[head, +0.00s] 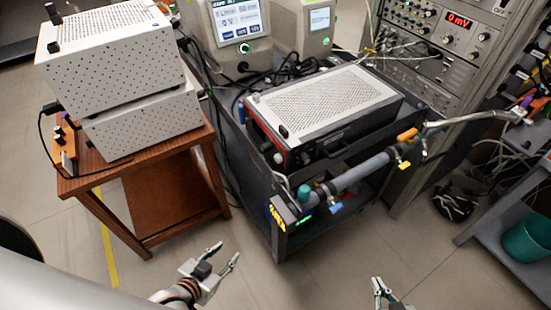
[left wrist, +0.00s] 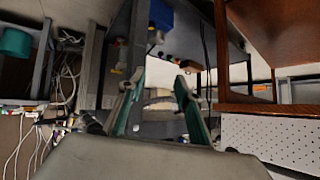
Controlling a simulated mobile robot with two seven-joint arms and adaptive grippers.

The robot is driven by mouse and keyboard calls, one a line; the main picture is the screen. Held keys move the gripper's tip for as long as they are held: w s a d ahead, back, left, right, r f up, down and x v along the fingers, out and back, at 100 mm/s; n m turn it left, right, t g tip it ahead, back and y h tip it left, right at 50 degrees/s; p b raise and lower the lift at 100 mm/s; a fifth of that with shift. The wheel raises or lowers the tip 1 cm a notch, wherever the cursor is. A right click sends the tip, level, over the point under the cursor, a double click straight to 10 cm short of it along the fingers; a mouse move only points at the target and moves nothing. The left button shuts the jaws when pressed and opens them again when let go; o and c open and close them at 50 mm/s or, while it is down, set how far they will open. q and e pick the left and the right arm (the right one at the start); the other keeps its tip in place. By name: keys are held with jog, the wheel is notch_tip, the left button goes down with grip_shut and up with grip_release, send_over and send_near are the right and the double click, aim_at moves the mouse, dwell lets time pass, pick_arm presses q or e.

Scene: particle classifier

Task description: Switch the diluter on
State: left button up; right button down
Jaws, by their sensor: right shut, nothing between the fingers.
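No label that I can read names the diluter. On the front edge of the dark cart is a grey pipe assembly (head: 355,175) with a teal knob, a blue valve and a small green-lit display (head: 304,222). Above it on the cart lies an instrument with a perforated white top (head: 325,100) and a red and black front; its switches are too small to tell. My left gripper (head: 224,256) is open and empty, left of and below the cart corner. It also shows open in the left wrist view (left wrist: 160,85). My right gripper (head: 382,285) is shut and empty, low and apart from the cart.
A wooden table (head: 135,170) with two stacked white perforated boxes (head: 115,60) stands at left. Instruments with lit screens (head: 240,25) stand behind the cart. A rack (head: 445,45) with a red display is at back right. The floor before the cart is free.

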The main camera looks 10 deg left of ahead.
pick_arm(q)
jog(key=shift+a, duration=0.1)
grip_shut()
jog(key=shift+w+d+r, duration=0.1)
jog(key=shift+w+d, duration=0.05)
jog(key=shift+d, duration=0.05)
pick_arm(e)
jog(key=shift+a, duration=0.1)
pick_arm(q)
jog(key=shift+a, duration=0.25)
dwell(0.5)
